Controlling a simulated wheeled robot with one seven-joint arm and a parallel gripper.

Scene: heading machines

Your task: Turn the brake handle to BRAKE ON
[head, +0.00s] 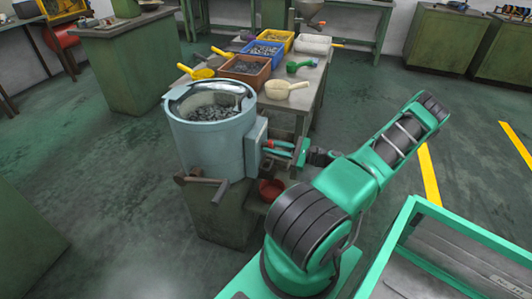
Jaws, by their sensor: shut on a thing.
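The machine is a pale blue-grey round bowl (208,142) with many small metal parts inside, standing on a green base. A box (256,147) is fixed to its right side. The fingertips are small in the picture and partly hidden. The handle's marked positions cannot be read from here.
A hammer (202,181) lies at the bowl's front foot. A red-brown bowl (271,189) sits below the handle. Behind is a bench with orange, blue and yellow bins (245,69) and scoops (286,90). A green-framed cart (462,238) stands at the lower right.

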